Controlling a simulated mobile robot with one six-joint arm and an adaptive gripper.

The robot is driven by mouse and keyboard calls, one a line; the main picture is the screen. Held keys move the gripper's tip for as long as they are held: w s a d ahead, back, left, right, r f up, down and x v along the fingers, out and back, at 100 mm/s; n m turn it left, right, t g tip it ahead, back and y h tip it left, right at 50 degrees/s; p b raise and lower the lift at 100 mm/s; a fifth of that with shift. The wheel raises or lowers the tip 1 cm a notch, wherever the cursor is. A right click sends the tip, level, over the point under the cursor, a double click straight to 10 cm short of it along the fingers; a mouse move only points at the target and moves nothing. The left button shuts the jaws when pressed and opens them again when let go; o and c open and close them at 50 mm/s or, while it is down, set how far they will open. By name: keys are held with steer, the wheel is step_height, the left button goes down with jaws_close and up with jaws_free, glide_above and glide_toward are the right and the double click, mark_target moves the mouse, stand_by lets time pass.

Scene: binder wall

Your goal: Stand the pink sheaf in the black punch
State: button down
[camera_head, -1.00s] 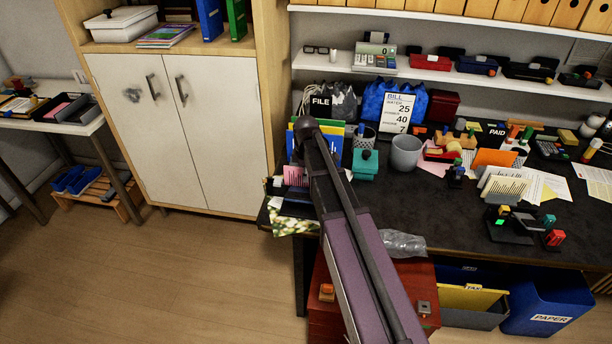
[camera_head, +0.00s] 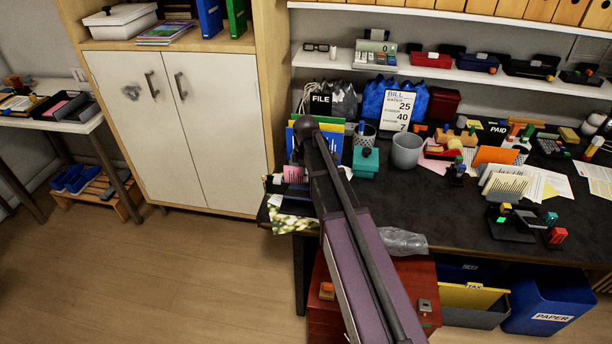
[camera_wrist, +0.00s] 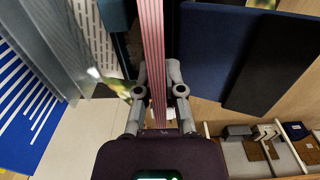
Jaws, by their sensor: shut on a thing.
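The pink sheaf (camera_wrist: 153,45) is seen edge-on in the wrist view as a tall striped band. Its lower end is between the fingers of my gripper (camera_wrist: 159,92), which is shut on it. In the head view a pink patch of the sheaf (camera_head: 294,174) shows at the desk's left end, beside my arm; my gripper is hidden there behind the arm. Dark pieces stand close around it. I cannot tell for sure which is the black punch, or whether the sheaf touches it.
The black desk (camera_head: 445,217) has a teal box (camera_head: 365,163), a grey cup (camera_head: 406,151) and several papers to the right of my arm. Blue and yellow folders (camera_head: 337,140) stand behind. A white cabinet (camera_head: 175,130) is left. The floor in front is clear.

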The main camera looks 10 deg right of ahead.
steer(key=c, duration=0.7)
jaws_free()
steer(key=shift+r, duration=0.1)
step_height(320, 180, up, 11)
steer(key=p, duration=1.1)
steer(key=shift+s, duration=0.1)
stand_by(0.7)
steer(key=s+m, duration=0.4)
steer(key=s, duration=0.3)
steer(key=s+m, duration=0.5)
steer(key=s, duration=0.2)
steer(key=s+a+m, duration=0.1)
steer(key=s+m, duration=0.3)
steer(key=s, duration=0.3)
